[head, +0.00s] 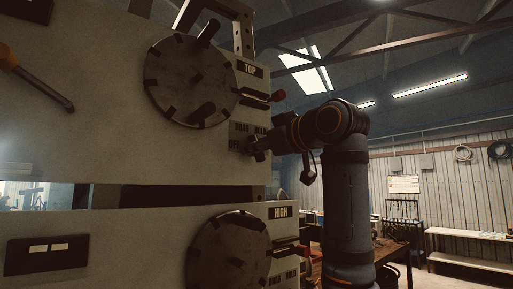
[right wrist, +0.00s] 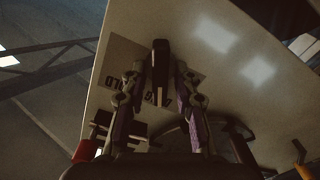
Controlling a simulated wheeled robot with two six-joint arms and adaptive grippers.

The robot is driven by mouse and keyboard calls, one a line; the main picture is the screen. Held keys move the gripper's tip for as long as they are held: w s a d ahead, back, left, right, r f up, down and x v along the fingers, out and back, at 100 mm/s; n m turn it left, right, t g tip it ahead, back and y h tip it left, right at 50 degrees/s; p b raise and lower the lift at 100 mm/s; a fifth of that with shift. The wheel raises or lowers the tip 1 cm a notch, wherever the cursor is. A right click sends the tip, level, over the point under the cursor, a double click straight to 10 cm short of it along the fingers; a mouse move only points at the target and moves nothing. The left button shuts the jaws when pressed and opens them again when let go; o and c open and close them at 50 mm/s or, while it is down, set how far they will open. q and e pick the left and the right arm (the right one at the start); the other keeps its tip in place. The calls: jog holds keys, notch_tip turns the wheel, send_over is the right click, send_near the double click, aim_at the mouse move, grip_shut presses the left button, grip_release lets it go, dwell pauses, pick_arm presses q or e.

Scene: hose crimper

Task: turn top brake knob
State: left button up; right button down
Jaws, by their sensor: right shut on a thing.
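The top brake knob (right wrist: 160,62) is a dark bar-shaped handle in the right wrist view. It stands between the two fingers of my right gripper (right wrist: 160,75), over a grey plate (right wrist: 117,62) with partly hidden lettering. In the head view my right gripper (head: 255,147) is at the lettered plate (head: 240,130), below the TOP label (head: 250,69) and right of the upper wheel. It is shut on the knob, which its fingers mostly hide there. My left gripper is not in view.
The upper wheel (head: 185,82) has dark handles standing out from the panel. A red-tipped lever (head: 278,96) sticks out just above my right gripper. A second wheel (head: 228,250) sits below, by the HIGH label (head: 281,212). A yellow-handled lever (head: 40,82) is at left.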

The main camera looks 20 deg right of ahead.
jog(key=shift+n, duration=0.5)
jog(key=c, duration=1.3)
grip_release()
jog(key=shift+c, duration=0.2)
jog(key=shift+s, duration=0.1)
jog(key=shift+s+d, duration=0.1)
jog(key=shift+s, duration=0.1)
jog(key=v, duration=1.1)
jog(key=shift+s, duration=0.35)
jog(key=shift+w, duration=0.1)
